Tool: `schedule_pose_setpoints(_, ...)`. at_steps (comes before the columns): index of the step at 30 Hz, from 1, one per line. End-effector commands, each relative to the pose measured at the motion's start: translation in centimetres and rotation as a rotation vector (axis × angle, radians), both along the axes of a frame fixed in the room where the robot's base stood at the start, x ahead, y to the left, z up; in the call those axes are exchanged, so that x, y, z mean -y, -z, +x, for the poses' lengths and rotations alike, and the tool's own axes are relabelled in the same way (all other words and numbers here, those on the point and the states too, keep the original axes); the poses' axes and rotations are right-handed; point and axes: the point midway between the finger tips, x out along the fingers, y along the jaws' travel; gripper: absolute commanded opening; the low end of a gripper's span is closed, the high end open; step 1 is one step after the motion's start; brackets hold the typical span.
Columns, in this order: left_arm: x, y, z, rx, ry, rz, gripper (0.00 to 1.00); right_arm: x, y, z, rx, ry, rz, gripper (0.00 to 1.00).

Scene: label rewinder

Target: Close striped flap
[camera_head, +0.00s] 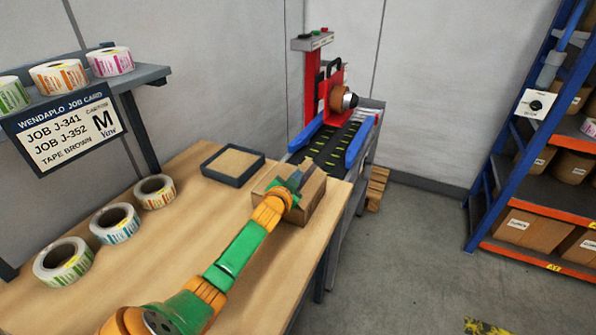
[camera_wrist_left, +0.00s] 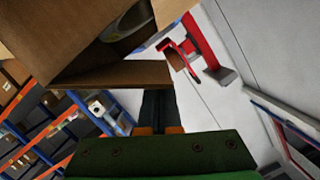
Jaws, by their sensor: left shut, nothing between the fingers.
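A brown cardboard box (camera_head: 312,205) stands on the wooden table near its right edge, partly hidden behind my left arm. My left gripper (camera_head: 300,174) is shut with nothing in it, at the top of the box. In the left wrist view the box (camera_wrist_left: 45,30) fills the upper left, with a round greyish thing (camera_wrist_left: 128,28) showing inside. A brown flap (camera_wrist_left: 118,75) sticks out from it, beside the shut fingers (camera_wrist_left: 157,105); I cannot tell if they touch. No stripes show on it. My right gripper is not in view.
A dark-rimmed tray (camera_head: 232,181) lies behind the box. Label rolls (camera_head: 115,222) stand along the table's left. A conveyor (camera_head: 330,150) with a red machine (camera_head: 312,90) is beyond the table. A blue and orange rack (camera_head: 520,190) stands at the right.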

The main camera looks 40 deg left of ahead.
Motion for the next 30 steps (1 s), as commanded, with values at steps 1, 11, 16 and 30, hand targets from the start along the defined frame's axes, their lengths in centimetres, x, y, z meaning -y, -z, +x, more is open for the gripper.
schedule_pose_setpoints(1, -0.1, 0.2, 0.0, 0.007, -0.001, -0.039, 0.0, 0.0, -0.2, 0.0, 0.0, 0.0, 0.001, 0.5)
schedule_pose_setpoints(11, -0.8, 2.2, -0.2, 0.07, -0.001, -0.294, 0.0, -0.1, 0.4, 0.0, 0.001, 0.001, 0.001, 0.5)
schedule_pose_setpoints(16, -1.2, 2.9, -0.3, 0.069, -0.001, -0.289, 0.0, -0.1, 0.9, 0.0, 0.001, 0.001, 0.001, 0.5)
schedule_pose_setpoints(30, -1.5, 3.7, -0.4, 0.069, 0.0, -0.287, 0.0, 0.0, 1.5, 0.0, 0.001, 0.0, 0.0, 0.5)
